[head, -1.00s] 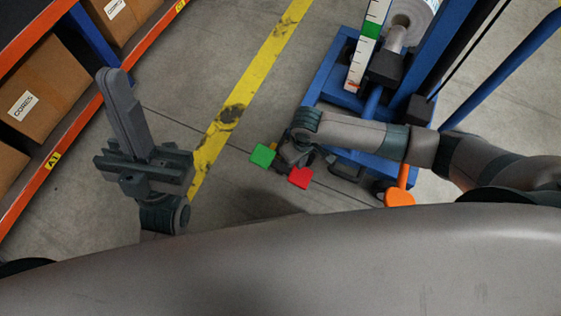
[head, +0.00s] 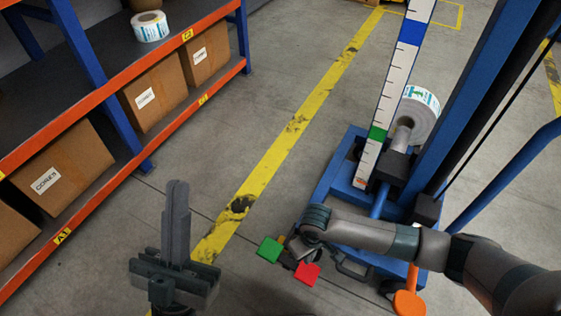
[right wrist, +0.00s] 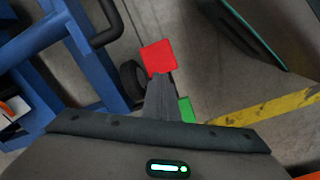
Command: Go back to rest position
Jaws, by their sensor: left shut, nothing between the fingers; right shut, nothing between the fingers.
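My left gripper (head: 178,184) is at the lower left of the head view, fingers together and pointing up in the picture. It is empty and appears over bare floor. My right gripper shows in the right wrist view (right wrist: 162,78) with its fingers together and nothing between them. Its tips overlap the lower edge of a red square pad (right wrist: 159,56); I cannot tell whether they touch. A green pad (right wrist: 187,110) shows behind the fingers. In the head view, the right wrist partly hides the space beside the red pad (head: 307,273) and green pad (head: 270,249).
A blue lift frame (head: 329,178) stands under and beyond my right arm, with a label roll (head: 422,112) on its spindle. An orange-edged shelf (head: 120,184) with boxes is at left. Floor (head: 290,170) between is clear.

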